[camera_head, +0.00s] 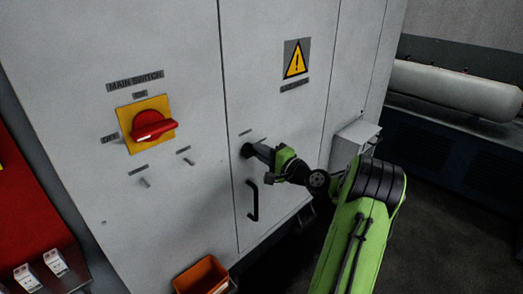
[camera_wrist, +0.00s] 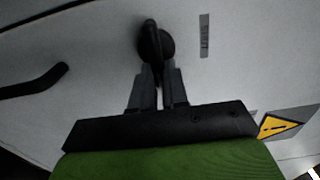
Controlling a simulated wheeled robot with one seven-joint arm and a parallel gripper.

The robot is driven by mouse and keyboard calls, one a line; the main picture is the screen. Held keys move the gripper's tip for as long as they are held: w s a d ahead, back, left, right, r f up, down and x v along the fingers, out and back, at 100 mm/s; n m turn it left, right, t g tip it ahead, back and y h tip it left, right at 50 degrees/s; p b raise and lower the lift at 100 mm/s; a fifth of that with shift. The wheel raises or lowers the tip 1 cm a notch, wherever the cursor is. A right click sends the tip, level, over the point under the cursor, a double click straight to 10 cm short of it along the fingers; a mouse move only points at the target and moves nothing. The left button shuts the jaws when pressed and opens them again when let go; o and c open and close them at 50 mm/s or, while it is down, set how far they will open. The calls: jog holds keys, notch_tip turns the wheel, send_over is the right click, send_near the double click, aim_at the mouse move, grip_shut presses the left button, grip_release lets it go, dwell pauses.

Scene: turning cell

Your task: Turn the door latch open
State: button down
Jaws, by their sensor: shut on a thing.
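The door latch (camera_wrist: 152,38) is a dark round knob with a raised grip bar, on the pale grey cabinet door (camera_head: 290,110). In the wrist view my gripper (camera_wrist: 158,72) is shut on the latch's grip bar, with one finger on each side. In the head view my gripper (camera_head: 262,153) reaches the door from the right, and its fingers and my wrist hide most of the latch. The door looks closed.
A black door handle (camera_head: 253,202) is below the latch. A red main switch (camera_head: 152,125) on a yellow plate is to the left, above small toggles. An orange bin (camera_head: 203,276) stands below. A grey box (camera_head: 351,143) sticks out at right.

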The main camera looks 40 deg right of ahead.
jog(key=shift+r, duration=0.1)
jog(key=c, duration=1.1)
grip_release()
jog(key=shift+w, duration=0.1)
jog(key=shift+c, duration=0.2)
jog(key=s+b, duration=0.2)
jog(key=s, duration=1.3)
jog(key=shift+s+d, duration=0.2)
jog(key=shift+s, duration=0.2)
